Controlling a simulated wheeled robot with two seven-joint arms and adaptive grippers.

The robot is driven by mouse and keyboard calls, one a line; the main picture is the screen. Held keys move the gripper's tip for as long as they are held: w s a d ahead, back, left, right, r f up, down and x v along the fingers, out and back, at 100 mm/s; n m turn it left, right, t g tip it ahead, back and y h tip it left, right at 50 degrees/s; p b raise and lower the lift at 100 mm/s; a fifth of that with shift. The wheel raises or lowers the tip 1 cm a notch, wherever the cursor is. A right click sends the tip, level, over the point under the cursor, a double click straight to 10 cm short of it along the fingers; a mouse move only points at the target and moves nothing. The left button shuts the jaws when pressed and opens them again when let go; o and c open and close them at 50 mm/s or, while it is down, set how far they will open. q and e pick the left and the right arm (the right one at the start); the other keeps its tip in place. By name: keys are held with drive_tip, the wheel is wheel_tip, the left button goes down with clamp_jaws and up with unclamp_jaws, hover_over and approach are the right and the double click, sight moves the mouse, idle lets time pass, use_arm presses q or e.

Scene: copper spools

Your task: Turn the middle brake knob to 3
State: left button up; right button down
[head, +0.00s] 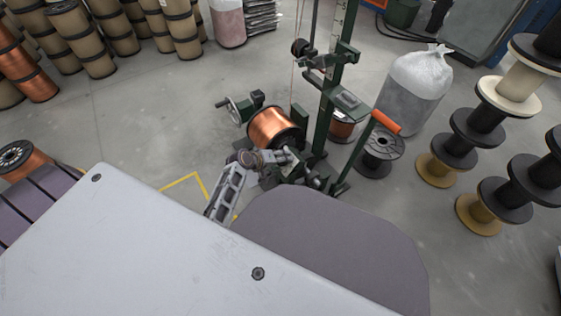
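The winding machine (322,128) has a dark green upright frame and stands at the middle of the head view. A copper spool (270,127) is mounted low on its left side. My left arm reaches up from below to the machine's lower part, just below this spool. My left gripper (292,160) is at the dark parts there, small and partly merged with them. I cannot tell whether its fingers are open or touch anything. The middle brake knob and its numbers cannot be made out. My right gripper is not in view.
A handwheel (240,110) sticks out left of the copper spool. An orange-handled lever (385,122) slants up on the right. An empty black spool (379,152), a clear bag (415,85) and stacked spools (480,135) stand to the right.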

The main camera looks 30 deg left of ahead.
use_arm(q)
drive_tip(key=shift+c, duration=0.4)
drive_tip(key=c, duration=0.9)
drive_tip(key=shift+c, duration=0.2)
drive_tip(key=shift+m, duration=0.5)
drive_tip(key=shift+m+p, duration=0.55)
drive_tip(key=shift+m, duration=1.45)
drive_tip(key=m, duration=0.3)
drive_tip(key=shift+m+b, duration=0.4)
drive_tip(key=shift+m, duration=0.9)
